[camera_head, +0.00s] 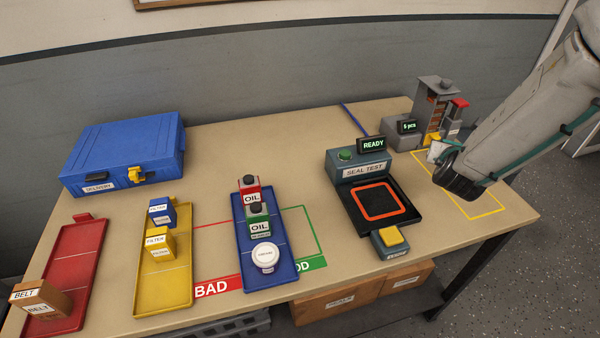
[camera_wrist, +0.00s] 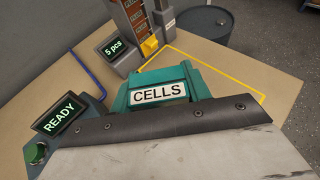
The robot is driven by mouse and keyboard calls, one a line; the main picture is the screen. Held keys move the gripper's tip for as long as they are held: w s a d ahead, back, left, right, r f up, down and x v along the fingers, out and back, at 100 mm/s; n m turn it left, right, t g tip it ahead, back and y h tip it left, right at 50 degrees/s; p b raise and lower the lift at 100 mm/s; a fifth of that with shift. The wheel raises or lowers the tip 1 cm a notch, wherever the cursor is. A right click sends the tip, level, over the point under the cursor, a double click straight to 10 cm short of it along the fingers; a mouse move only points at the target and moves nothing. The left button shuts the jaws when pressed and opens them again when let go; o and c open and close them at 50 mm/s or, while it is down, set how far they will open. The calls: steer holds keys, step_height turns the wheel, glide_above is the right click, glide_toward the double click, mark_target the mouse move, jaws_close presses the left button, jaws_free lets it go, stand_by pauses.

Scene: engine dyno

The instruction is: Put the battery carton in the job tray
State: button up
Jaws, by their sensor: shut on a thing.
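The battery carton appears to be the teal box (camera_wrist: 168,90) with a white CELLS label in the wrist view. My gripper (camera_head: 460,182) is at the right of the table in the head view, over the yellow outlined area, and is shut on this carton. The grip itself is hidden, and I cannot tell whether the carton touches the table. No tray carries a readable job label. A red tray (camera_head: 78,262), a yellow tray (camera_head: 178,289) and a blue tray (camera_head: 283,247) lie at the left and middle; each holds items.
The seal test station (camera_head: 356,168) shows READY, with a black bed (camera_head: 404,208) in front. A dispenser (camera_head: 436,98) and a display reading 5 pcs (camera_head: 407,127) stand at the back right. A blue case (camera_head: 125,150) sits back left. Bare table lies behind the blue tray.

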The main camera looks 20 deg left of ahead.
steer(key=s+a+f+n+y, duration=0.2)
steer(key=s+a, duration=0.4)
steer(key=a, duration=0.3)
steer(key=s+a+f+n+g+y, duration=0.1)
steer(key=s+a+f+n+y, duration=0.1)
steer(key=s+a, duration=0.4)
steer(key=s+a+f+n+y, duration=0.2)
steer(key=s+a+n+y, duration=0.2)
steer(key=a, duration=1)
steer(key=shift+s+g+y, duration=0.4)
steer(key=shift+s+y, duration=0.2)
steer(key=shift+s, duration=1)
steer(key=w+a, duration=0.3)
steer(key=w+a+f, duration=0.1)
steer(key=w+a, duration=0.2)
steer(key=a, duration=0.1)
steer(key=w+a, duration=0.3)
steer(key=a, duration=0.1)
steer(key=shift+f, duration=0.25)
steer(key=shift+w+a, duration=0.35)
steer(key=shift+w+a+f, duration=0.2)
steer(key=shift+f, duration=0.05)
step_height(320, 180, down, 3)
steer(key=shift+f, duration=0.1)
